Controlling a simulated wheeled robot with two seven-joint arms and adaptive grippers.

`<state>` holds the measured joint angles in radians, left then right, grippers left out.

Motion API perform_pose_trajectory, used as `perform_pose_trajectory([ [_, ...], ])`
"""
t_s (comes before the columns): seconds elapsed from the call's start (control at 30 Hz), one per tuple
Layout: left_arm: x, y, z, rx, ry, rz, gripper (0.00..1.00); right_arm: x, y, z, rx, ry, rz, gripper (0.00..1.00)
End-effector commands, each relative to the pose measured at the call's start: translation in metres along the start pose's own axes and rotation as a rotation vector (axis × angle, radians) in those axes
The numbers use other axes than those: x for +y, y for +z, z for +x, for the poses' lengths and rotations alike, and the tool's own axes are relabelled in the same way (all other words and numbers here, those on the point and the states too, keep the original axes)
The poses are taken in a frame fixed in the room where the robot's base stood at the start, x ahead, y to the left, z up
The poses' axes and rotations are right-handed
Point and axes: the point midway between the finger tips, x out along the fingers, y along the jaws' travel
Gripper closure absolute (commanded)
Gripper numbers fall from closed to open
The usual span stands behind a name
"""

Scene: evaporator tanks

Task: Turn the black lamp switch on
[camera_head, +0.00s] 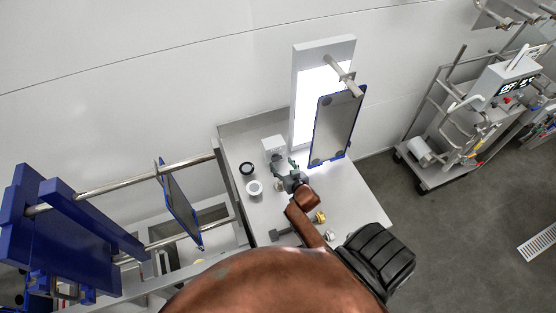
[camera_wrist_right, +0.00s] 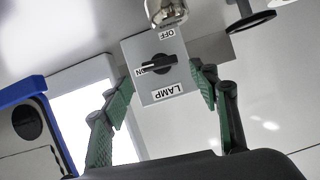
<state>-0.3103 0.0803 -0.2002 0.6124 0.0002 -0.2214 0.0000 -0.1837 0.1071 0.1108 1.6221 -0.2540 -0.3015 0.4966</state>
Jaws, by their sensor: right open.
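The lamp switch is a black rotary knob (camera_wrist_right: 157,66) on a grey box labelled LAMP. Its bar lies sideways, one end at the ON label on the left; the OFF label is at the top of the box. In the head view the pale switch box (camera_head: 273,146) stands on the table, its knob not clear. My right gripper (camera_head: 291,174) is just in front of it. In the wrist view the right gripper (camera_wrist_right: 163,78) is open, one green-padded finger on each side of the box, holding nothing. The lamp panel (camera_head: 304,95) glows white. My left gripper is not in view.
A blue-framed plate (camera_head: 335,128) stands upright before the lamp panel. A black round part (camera_head: 246,168) and a white one (camera_head: 254,187) sit left on the grey table (camera_head: 362,206). Blue plates on rails (camera_head: 180,202) are at left. A trolley (camera_head: 455,130) stands right.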

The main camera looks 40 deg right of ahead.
Motion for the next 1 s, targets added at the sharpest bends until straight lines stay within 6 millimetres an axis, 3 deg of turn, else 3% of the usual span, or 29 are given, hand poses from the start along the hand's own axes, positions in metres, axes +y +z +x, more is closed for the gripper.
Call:
perform_pose_trajectory([
  [0.23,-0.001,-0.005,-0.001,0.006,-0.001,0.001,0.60,-0.001,-0.001,0.031,0.000,-0.002,-0.001,0.45],
  [0.4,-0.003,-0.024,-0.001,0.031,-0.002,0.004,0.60,-0.002,-0.001,0.037,0.000,-0.003,-0.001,0.45],
  [0.6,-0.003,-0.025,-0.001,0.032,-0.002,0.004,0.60,-0.003,-0.001,0.037,0.000,-0.004,-0.002,0.46],
  [1.0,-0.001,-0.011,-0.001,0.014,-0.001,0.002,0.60,-0.003,-0.001,0.036,0.000,-0.004,-0.002,0.73],
])
